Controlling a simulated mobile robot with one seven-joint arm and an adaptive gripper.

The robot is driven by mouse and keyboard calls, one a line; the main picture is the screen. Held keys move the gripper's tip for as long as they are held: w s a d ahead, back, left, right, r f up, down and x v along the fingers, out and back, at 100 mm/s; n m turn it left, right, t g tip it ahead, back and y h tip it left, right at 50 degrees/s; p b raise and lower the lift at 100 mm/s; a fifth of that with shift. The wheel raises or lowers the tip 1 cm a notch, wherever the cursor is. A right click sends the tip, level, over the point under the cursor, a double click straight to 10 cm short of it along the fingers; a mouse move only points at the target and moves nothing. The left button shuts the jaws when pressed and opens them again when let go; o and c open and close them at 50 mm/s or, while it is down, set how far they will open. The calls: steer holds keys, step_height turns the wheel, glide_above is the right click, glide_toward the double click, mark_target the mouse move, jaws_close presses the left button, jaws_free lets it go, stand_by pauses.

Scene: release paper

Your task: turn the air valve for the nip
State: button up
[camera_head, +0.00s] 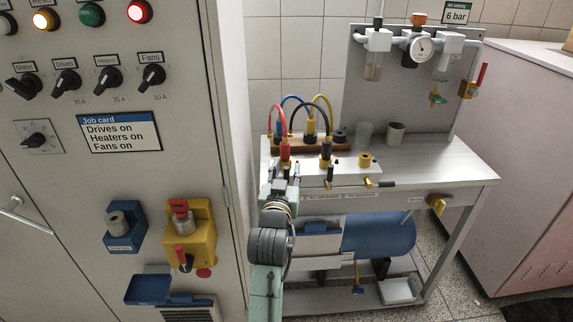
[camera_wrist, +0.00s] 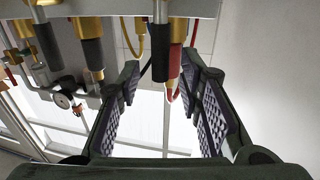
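Several small valves show, and I cannot read which one is for the nip. On the back panel are a green-handled valve (camera_head: 437,97) and a brass valve with an upright red lever (camera_head: 468,88). My gripper (camera_head: 281,180) is at the bench's left end, below a red-sleeved hose fitting (camera_head: 285,150). In the wrist view my gripper (camera_wrist: 162,105) has its fingers wide apart. A black-sleeved fitting (camera_wrist: 161,60) hangs between them, apparently not gripped.
The bench (camera_head: 460,172) carries hoses in red, blue, black and yellow, and two grey cups (camera_head: 396,134). A gauge (camera_head: 421,47) is on the panel under a "6 bar" sign. The control cabinet (camera_head: 100,185) stands close on the left. A blue tank (camera_head: 380,236) sits below.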

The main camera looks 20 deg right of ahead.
steer(key=shift+w+d, duration=0.3)
steer(key=shift+w, duration=0.35)
steer(key=shift+c, duration=0.5)
jaws_close()
